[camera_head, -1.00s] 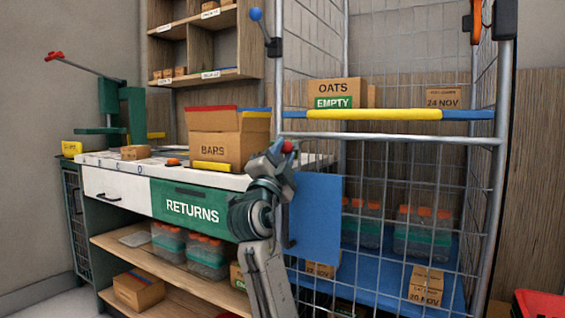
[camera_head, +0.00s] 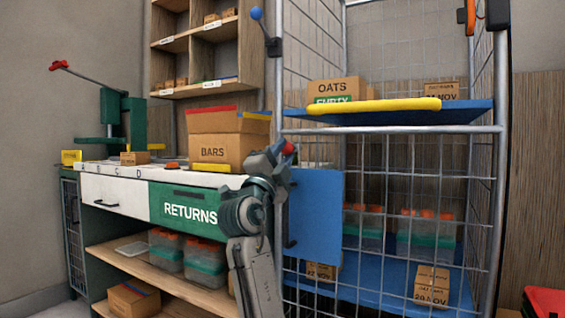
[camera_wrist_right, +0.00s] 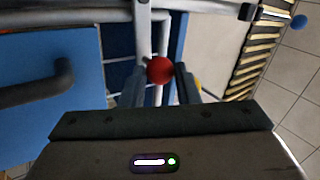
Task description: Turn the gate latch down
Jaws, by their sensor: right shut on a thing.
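A red ball knob (camera_head: 289,148), which looks like the handle of the gate latch, is at the cage's front left, near the top of a blue panel (camera_head: 315,212). My right gripper (camera_head: 281,158) is around this knob from the left. In the right wrist view the red knob (camera_wrist_right: 160,70) sits between the two fingertips (camera_wrist_right: 160,87), which are shut on it. The latch's bar is mostly hidden behind the fingers and the knob, so its angle is hard to tell. My left gripper is in neither view.
The wire cage (camera_head: 400,130) holds an OATS box (camera_head: 335,90) on a blue upper shelf with a yellow edge (camera_head: 375,106). A blue-knobbed lever (camera_head: 256,14) stands at its upper left. A RETURNS counter (camera_head: 190,207) with a BARS box (camera_head: 213,153) stands close left of my arm.

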